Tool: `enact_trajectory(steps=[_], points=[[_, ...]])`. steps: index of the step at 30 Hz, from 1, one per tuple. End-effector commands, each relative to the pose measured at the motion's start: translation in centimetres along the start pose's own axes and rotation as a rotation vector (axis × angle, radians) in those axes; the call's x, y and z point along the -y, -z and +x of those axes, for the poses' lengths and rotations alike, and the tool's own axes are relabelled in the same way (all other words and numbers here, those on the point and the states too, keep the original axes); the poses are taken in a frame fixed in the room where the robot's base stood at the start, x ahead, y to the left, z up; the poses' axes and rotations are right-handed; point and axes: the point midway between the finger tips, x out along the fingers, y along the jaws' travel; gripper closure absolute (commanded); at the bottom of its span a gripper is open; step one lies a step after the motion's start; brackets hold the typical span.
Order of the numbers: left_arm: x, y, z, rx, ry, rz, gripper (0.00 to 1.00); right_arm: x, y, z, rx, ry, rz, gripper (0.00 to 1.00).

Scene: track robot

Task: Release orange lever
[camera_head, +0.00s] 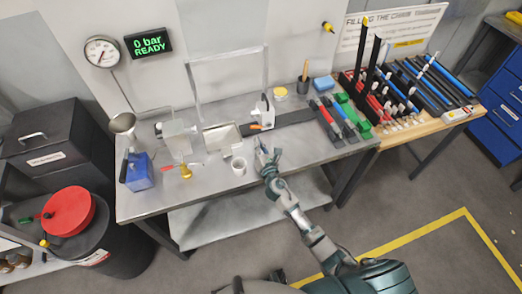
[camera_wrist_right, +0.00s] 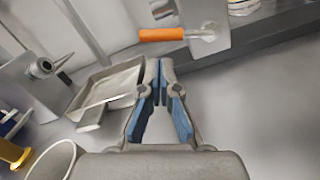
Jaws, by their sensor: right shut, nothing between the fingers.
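The orange lever (camera_head: 256,127) sits on a white and grey fixture (camera_head: 265,109) on the metal workbench (camera_head: 215,188). In the right wrist view the lever (camera_wrist_right: 161,34) lies roughly level, with its right end joined to a grey metal part (camera_wrist_right: 203,32). My right gripper (camera_head: 264,146) is in front of the lever, over the bench. In the right wrist view its blue-padded fingertips (camera_wrist_right: 160,70) meet just below the lever in the picture, shut and empty, with a gap seen between them and the lever. My left gripper is not in view.
A white cup (camera_head: 239,166), a grey tray (camera_head: 222,137) and a brass-coloured part (camera_head: 185,171) stand left of my right gripper. A dark strip (camera_head: 290,119) runs right from the fixture. The display (camera_head: 148,43) reads "0 bar READY". The bench front is clear.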

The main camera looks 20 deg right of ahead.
Motion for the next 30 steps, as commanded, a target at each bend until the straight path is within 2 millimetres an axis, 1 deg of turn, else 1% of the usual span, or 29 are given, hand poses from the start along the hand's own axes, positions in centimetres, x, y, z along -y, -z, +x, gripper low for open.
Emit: enact_trajectory(steps=[1,3,6,9,22,30], points=[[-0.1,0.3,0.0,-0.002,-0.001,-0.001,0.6,0.0,0.0,0.9,0.001,0.0,0.001,1.0],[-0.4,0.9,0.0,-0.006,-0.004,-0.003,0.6,-0.1,0.1,1.8,0.0,-0.001,0.0,1.0],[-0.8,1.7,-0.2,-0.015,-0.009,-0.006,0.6,-0.1,0.1,2.8,0.0,-0.001,0.0,1.0],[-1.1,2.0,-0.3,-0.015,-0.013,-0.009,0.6,-0.1,0.1,3.2,0.0,-0.001,0.0,1.0],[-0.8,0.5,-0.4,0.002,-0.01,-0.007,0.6,0.0,0.0,3.4,0.0,-0.001,0.005,1.0],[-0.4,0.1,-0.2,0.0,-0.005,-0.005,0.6,-0.2,-0.4,3.4,0.0,0.001,0.055,1.0]])
